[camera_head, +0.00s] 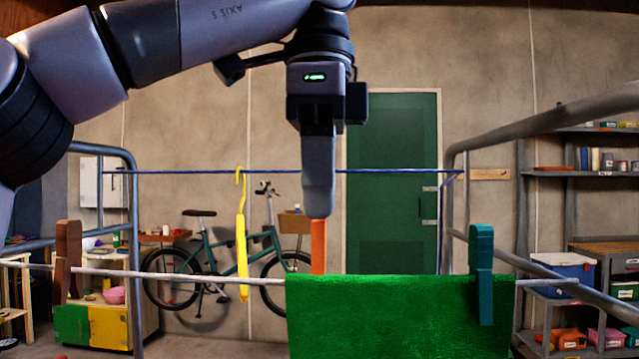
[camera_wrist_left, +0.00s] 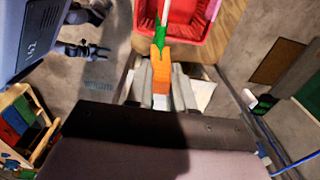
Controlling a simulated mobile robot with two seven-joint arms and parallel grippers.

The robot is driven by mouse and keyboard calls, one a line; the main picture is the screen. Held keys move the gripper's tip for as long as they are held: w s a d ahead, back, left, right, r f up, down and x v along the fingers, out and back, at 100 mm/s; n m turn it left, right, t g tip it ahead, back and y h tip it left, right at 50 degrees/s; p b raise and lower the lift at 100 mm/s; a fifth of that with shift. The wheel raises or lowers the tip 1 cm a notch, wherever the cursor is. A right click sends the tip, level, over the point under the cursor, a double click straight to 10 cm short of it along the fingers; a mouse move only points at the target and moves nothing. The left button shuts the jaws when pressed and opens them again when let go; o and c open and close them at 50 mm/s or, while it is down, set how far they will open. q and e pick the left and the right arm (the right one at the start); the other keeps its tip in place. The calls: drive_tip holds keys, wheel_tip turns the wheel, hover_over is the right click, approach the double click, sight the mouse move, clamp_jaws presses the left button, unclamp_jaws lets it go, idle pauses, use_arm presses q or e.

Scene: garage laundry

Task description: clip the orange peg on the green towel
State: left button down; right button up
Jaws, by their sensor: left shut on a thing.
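My left gripper (camera_head: 318,205) points down over the left part of the green towel (camera_head: 390,315) and is shut on the orange peg (camera_head: 319,245). The peg is upright, and its lower end meets the towel's top edge; I cannot tell whether its jaws straddle the cloth. The towel hangs over the pale rod. In the left wrist view the orange peg (camera_wrist_left: 161,70) sits between the grey fingers, with a green strip of towel (camera_wrist_left: 159,41) and the rod beyond it.
A teal peg (camera_head: 481,262) sits on the towel's right part. A brown peg (camera_head: 68,255) is on the rod at far left. A yellow hooked item (camera_head: 242,245) hangs from the blue line (camera_head: 400,171) left of my gripper. A red basket (camera_wrist_left: 210,40) shows below in the wrist view.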

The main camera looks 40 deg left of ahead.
sight(319, 234)
use_arm(q)
drive_tip(key=shift+f+b, duration=2.05)
drive_tip(key=shift+f, duration=0.45)
drive_tip(key=c, duration=0.9)
unclamp_jaws()
drive_tip(key=shift+r, duration=0.15)
wheel_tip(319, 234, up, 6)
drive_tip(key=p, duration=0.5)
drive_tip(key=shift+f, duration=0.2)
drive_tip(key=shift+s+r+p, duration=0.1)
drive_tip(key=shift+r+p, duration=0.6)
drive_tip(key=shift+r, duration=0.1)
